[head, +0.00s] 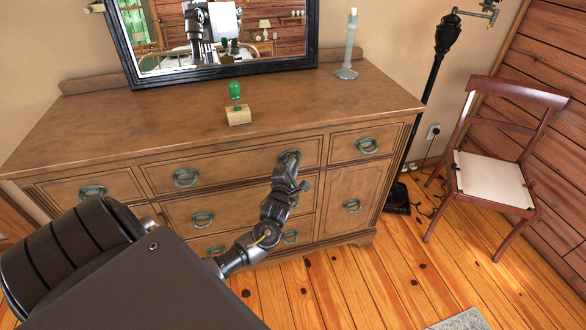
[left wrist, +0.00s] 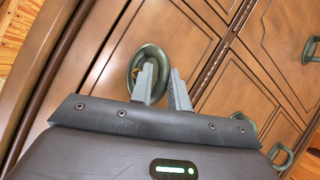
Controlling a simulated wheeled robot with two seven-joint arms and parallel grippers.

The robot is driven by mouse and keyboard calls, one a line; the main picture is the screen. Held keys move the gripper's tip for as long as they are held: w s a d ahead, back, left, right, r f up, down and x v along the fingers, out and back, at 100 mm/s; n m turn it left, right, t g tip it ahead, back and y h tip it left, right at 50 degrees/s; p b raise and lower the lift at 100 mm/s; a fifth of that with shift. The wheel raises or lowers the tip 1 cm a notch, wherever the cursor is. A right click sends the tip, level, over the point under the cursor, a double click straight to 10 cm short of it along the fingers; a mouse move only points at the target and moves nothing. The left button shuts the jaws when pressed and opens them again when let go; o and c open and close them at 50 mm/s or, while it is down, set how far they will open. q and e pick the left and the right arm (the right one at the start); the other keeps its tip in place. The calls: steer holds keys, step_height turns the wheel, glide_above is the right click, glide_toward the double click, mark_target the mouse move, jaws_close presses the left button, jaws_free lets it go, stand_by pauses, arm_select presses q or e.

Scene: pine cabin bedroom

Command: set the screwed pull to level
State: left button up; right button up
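The dresser (head: 140,215) has several drawers with dark green metal pulls. One pull (head: 289,156) is on the right part of the top middle drawer, and my left gripper (head: 288,168) is right in front of it. In the left wrist view this oval pull (left wrist: 133,72) is partly hidden behind one finger. My left gripper (left wrist: 166,84) has its two fingers apart, with a narrow gap between them. I cannot tell whether a finger touches the pull, nor how far the pull is tilted. A green-handled tool (head: 235,91) stands upright in a wooden block (head: 238,116) on the dresser top. My right gripper is not in view.
A black-framed mirror (head: 220,70) and a candlestick (head: 348,55) stand at the back of the dresser top. A wooden chair (head: 492,178) and a black lamp stand (head: 447,38) are to the right. The plank floor between the chair and dresser is mostly clear.

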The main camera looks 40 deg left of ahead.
arm_select(q)
jaws_close()
steer(key=m+g+p, duration=0.1)
steer(key=p, duration=0.1)
steer(key=m+g+p, duration=0.1)
steer(key=m+p, duration=0.1)
steer(key=p, duration=0.1)
steer(key=shift+s+a+h, duration=0.2)
steer(key=shift+s+h, duration=0.1)
steer(key=shift+o, duration=2.1)
jaws_free()
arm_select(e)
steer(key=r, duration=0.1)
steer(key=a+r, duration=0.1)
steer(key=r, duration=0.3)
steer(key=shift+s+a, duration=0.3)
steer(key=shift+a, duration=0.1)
arm_select(q)
steer(key=v, duration=1.1)
steer(key=shift+b, duration=0.35)
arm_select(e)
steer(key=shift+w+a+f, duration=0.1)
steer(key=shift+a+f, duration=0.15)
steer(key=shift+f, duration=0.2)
arm_select(q)
steer(key=shift+f, duration=0.1)
